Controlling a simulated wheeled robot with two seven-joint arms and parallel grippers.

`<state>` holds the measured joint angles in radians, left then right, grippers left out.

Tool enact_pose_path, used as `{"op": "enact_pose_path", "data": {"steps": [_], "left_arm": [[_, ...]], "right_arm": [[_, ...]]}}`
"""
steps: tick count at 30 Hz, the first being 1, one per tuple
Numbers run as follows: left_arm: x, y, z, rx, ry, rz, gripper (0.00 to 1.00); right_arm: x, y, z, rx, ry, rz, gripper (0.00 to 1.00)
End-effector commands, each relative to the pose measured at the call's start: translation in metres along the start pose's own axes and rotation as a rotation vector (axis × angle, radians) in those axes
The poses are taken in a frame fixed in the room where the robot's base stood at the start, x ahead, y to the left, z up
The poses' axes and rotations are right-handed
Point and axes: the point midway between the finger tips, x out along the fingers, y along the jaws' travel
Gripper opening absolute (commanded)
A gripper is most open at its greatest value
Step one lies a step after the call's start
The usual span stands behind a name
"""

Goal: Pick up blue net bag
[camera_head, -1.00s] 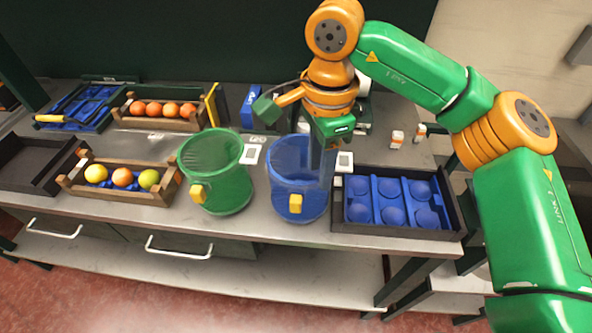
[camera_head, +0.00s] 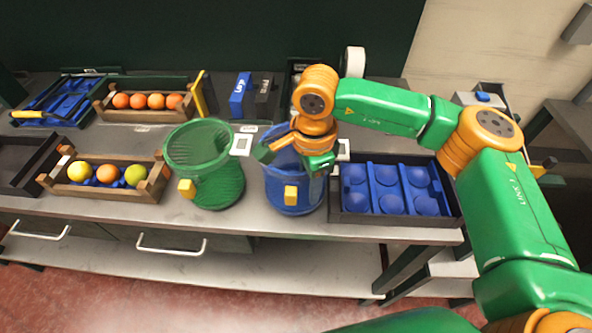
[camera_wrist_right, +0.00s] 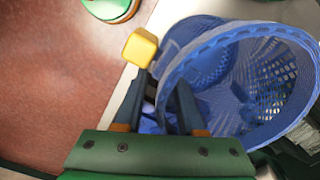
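The blue net bag (camera_head: 292,193) stands upright on the grey bench, with a yellow block (camera_head: 291,195) on its front. In the right wrist view its round rim and mesh wall (camera_wrist_right: 240,45) fill the right, and the yellow block shows above the fingers. My right gripper (camera_head: 314,168) is low over the bag's right side in the head view, its fingers mostly hidden. In the wrist view the right gripper's two fingers (camera_wrist_right: 162,92) are apart, with blue bag wall showing close by; contact cannot be told. My left gripper is out of view.
A green net bag (camera_head: 205,165) stands just left. A dark tray with blue cups (camera_head: 395,225) lies close on the right. Wooden crates of fruit (camera_head: 110,190) are on the left. The bench's front edge runs just before the bags.

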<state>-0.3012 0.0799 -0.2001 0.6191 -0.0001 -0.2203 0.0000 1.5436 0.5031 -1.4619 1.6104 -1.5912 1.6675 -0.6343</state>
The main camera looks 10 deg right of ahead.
Motion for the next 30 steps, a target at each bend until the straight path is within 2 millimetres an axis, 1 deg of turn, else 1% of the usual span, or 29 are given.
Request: {"op": "enact_pose_path", "data": {"steps": [1, 2, 3, 4, 30], "left_arm": [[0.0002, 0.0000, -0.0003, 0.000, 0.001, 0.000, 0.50], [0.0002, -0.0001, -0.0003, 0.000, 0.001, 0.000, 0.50], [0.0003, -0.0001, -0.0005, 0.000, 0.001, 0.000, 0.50], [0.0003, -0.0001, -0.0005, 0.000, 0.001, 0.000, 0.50], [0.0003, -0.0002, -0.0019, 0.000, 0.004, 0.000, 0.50]], "right_arm": [[0.0000, -0.0001, 0.0001, 0.000, 0.000, 0.000, 0.22], [0.0000, 0.0000, 0.0001, 0.000, 0.000, 0.000, 0.14], [0.0000, 0.0000, 0.0001, 0.000, 0.000, 0.000, 0.03], [-0.0001, -0.0001, 0.0001, 0.000, 0.000, 0.000, 0.00], [-0.0003, -0.0001, 0.0001, 0.000, 0.000, 0.000, 0.00]]}}
